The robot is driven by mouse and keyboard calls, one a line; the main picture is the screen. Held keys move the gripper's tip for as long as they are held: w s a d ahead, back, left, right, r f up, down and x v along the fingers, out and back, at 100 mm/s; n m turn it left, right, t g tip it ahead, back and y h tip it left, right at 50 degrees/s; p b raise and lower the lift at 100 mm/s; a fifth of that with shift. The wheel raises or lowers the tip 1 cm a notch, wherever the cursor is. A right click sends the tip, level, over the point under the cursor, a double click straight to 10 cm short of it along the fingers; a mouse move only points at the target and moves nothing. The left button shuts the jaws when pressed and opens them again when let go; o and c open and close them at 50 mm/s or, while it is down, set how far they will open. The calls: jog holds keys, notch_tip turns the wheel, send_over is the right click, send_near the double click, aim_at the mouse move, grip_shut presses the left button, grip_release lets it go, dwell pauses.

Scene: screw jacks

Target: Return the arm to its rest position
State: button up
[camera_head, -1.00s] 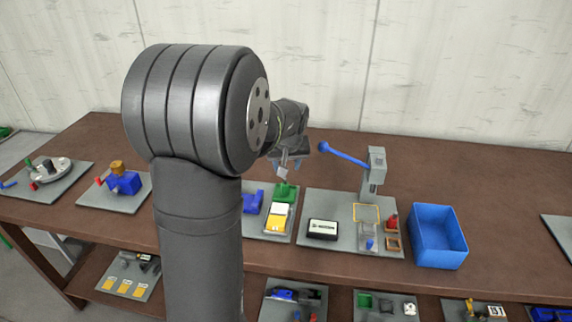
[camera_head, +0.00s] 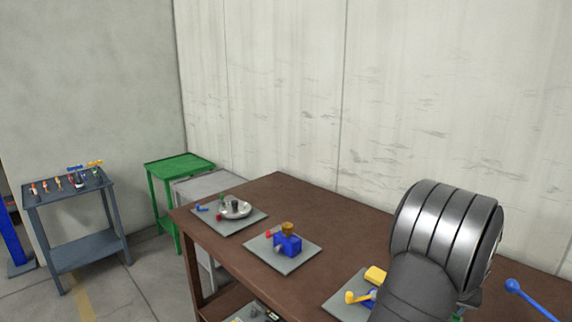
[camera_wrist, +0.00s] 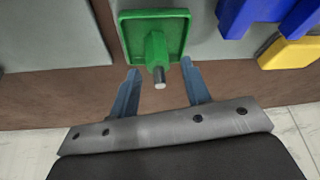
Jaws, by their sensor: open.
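My gripper (camera_wrist: 160,70) is open, with its two blue-grey fingers spread apart and nothing held between them. A green part (camera_wrist: 153,42) with a square plate, a stem and a grey pin end shows just beyond the fingertips in the wrist view. The pin end points toward the gap between the fingers; I cannot tell its exact distance. In the head view my arm stands at the lower right, and my gripper is hidden there.
The brown bench (camera_head: 262,200) carries a grey plate with a blue part (camera_head: 288,244) and one with a round metal disc (camera_head: 235,209). A blue part (camera_wrist: 262,14) and a yellow part (camera_wrist: 288,52) lie right of the green part. A green cart (camera_head: 178,163) and grey cart (camera_head: 68,192) stand left.

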jog(key=shift+r, duration=0.65)
jog(key=shift+f, duration=0.1)
